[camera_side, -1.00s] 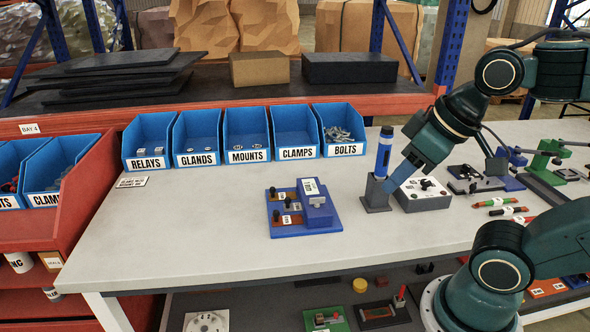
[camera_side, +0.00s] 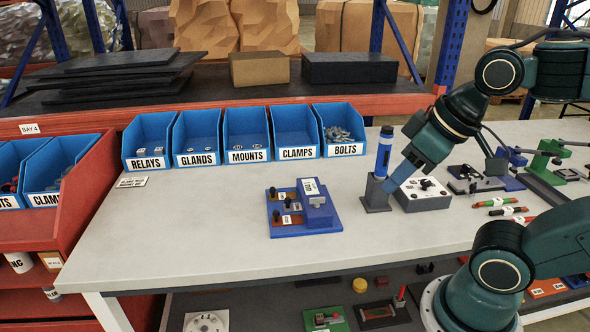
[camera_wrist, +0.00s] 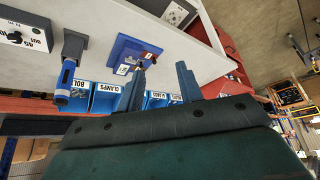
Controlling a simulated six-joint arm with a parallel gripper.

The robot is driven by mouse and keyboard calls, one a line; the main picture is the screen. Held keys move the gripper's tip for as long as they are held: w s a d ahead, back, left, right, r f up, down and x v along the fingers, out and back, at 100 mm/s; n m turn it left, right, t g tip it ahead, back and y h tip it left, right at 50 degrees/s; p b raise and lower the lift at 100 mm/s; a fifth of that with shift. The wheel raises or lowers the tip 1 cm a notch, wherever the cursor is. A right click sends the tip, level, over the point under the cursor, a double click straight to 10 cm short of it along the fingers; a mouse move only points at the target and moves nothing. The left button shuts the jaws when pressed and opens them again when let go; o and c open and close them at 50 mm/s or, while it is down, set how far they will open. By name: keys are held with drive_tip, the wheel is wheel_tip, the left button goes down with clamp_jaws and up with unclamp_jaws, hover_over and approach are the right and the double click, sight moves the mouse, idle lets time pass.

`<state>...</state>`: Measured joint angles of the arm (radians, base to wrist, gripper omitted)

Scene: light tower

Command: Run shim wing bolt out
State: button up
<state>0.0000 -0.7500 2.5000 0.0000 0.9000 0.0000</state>
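A blue fixture (camera_side: 305,212) lies on the bench, with dark knobs on small red pads at its left and a raised blue block at its right. A small grey wing-shaped part (camera_side: 318,201) is on the front of that block; I take it for the wing bolt. The fixture also shows in the wrist view (camera_wrist: 122,50), beyond my fingertips, where the wing part is too small to make out. My gripper (camera_wrist: 160,68) is open, its two fingers apart with nothing between them. In the side view my gripper (camera_side: 389,187) is right of the fixture, apart from it.
A blue pen-like tool (camera_side: 384,153) stands upright in a grey holder (camera_side: 376,197), close to my gripper. A grey box with a dial (camera_side: 425,197) is just right of it. Labelled blue bins (camera_side: 247,133) line the back.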

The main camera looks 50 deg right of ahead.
drive_tip(key=shift+c, duration=0.3)
drive_tip(key=shift+c, duration=0.7)
drive_tip(key=m+g, duration=0.6)
drive_tip(key=m, duration=2.1)
hover_over(317, 198)
wheel_tip(317, 198, down, 9)
drive_tip(key=shift+d+r, duration=0.15)
drive_tip(key=shift+f, duration=6.85)
